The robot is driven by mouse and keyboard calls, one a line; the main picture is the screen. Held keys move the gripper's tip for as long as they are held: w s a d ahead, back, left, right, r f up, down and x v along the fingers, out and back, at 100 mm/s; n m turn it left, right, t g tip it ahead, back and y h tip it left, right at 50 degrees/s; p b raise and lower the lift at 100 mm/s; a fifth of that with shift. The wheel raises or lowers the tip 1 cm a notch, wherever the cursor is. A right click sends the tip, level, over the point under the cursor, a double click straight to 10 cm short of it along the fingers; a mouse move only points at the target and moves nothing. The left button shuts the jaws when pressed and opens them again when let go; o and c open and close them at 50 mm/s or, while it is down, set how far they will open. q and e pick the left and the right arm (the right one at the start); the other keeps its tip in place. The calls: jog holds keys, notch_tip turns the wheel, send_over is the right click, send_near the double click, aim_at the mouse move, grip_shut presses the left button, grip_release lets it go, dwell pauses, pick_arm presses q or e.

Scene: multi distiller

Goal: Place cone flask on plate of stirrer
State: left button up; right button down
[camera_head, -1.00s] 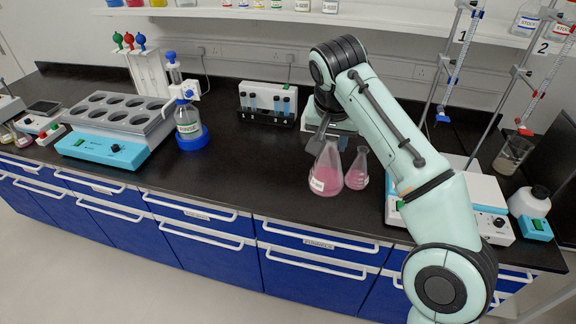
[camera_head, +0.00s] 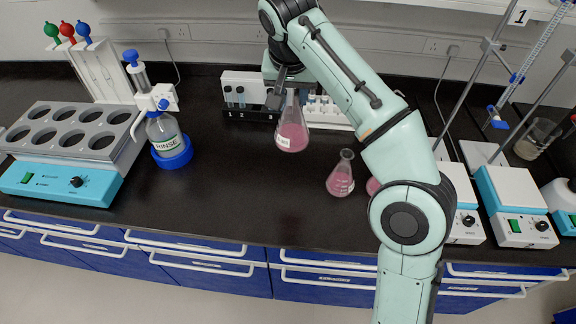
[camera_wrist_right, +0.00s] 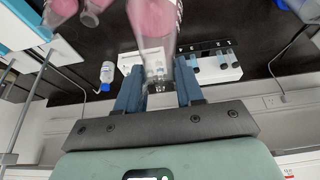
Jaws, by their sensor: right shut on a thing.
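My right gripper (camera_head: 290,85) is shut on the neck of a cone flask (camera_head: 292,132) with pink liquid and a white label. The flask hangs nearly upright, apparently above the black bench, in front of a vial rack. In the right wrist view the flask (camera_wrist_right: 155,20) sits between my blue fingers (camera_wrist_right: 158,88). Two stirrers with light plates stand at the right: one stirrer (camera_head: 515,205) shows clearly, the other stirrer (camera_head: 465,215) is partly behind my arm. My left gripper is not in view.
A second pink flask (camera_head: 341,178) stands on the bench, with another pink flask (camera_head: 373,186) partly hidden by my arm. Stands with burettes (camera_head: 520,90) rise behind the stirrers.

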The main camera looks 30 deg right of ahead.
aim_at(292, 119)
jog(key=shift+w, duration=0.3)
jog(key=f+b, duration=0.1)
jog(key=f, duration=0.1)
jog(key=f+b, duration=0.1)
jog(key=f, duration=0.1)
jog(key=f+b, duration=0.2)
jog(key=shift+s+f, duration=0.3)
jog(key=shift+f, duration=0.1)
notch_tip(292, 119, down, 8)
jog(key=b, duration=0.2)
jog(key=shift+w+r+b, duration=0.15)
jog(key=shift+r+b, duration=0.1)
jog(key=shift+b, duration=0.15)
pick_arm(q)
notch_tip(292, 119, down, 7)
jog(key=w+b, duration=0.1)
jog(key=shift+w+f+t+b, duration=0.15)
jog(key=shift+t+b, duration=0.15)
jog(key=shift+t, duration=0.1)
pick_arm(e)
jog(key=shift+f, duration=2.75)
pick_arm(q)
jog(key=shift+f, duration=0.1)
pick_arm(e)
jog(key=shift+f, duration=0.15)
jog(key=c, duration=0.7)
grip_release()
